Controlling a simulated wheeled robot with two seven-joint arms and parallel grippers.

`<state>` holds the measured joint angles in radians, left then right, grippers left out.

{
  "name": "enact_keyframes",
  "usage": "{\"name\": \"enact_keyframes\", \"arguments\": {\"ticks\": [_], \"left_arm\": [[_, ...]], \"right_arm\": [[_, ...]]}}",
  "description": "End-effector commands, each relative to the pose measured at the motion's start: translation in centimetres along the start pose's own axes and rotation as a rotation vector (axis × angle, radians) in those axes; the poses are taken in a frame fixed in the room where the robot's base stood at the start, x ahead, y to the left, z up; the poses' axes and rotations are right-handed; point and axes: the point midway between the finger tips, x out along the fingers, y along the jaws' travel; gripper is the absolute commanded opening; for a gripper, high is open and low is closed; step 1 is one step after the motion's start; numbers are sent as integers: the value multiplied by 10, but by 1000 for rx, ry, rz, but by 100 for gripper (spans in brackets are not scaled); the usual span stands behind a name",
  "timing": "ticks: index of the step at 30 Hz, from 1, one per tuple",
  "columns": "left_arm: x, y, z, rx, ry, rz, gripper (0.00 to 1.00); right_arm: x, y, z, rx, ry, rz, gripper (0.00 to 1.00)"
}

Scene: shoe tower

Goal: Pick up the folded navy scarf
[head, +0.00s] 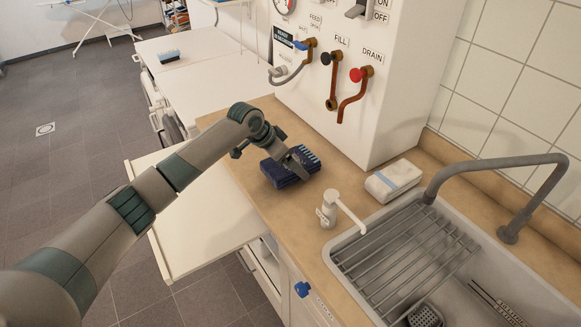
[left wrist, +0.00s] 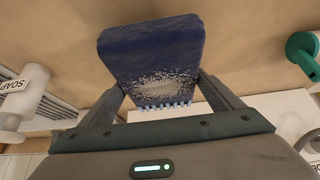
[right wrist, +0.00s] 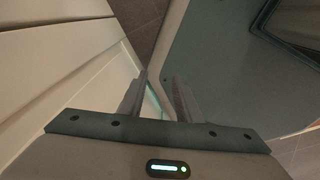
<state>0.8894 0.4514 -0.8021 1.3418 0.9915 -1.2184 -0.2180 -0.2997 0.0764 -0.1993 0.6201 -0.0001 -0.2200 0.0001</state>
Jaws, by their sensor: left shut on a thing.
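The folded navy scarf (head: 281,173) is a dark blue bundle with a pale fringe, at the far part of the wooden counter in the head view. My left gripper (head: 291,163) is shut on it, one finger on each side. In the left wrist view the scarf (left wrist: 153,52) lies between the fingers, with a white speckled patch and pale fringe tips towards the palm. I cannot tell whether its underside touches the counter. My right gripper (right wrist: 160,76) shows only in the right wrist view, with a gap between its fingers and nothing held.
A white soap dispenser (head: 328,212) stands near the scarf, beside the sink (head: 500,285) with its rack (head: 405,250). A wrapped white packet (head: 393,180) lies behind. The white machine with valves (head: 340,110) rises behind the counter (head: 245,128). A pale panel (head: 190,235) juts out in front.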

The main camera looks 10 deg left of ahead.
Motion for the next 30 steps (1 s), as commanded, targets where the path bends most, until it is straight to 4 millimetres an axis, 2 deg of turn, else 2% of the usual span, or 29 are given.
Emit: {"name": "enact_keyframes", "arguments": {"ticks": [9,15,20,30], "left_arm": [[-43,-1,-29,3,5,-3,55],[-64,0,-41,1,3,-1,55],[-70,0,-45,0,2,-1,55],[-70,0,-45,0,2,-1,55]], "right_arm": [[20,1,2,-1,0,1,31],[26,3,4,-2,-1,3,31],[27,4,4,-3,-2,5,31],[27,5,4,-3,-2,5,31]]}}
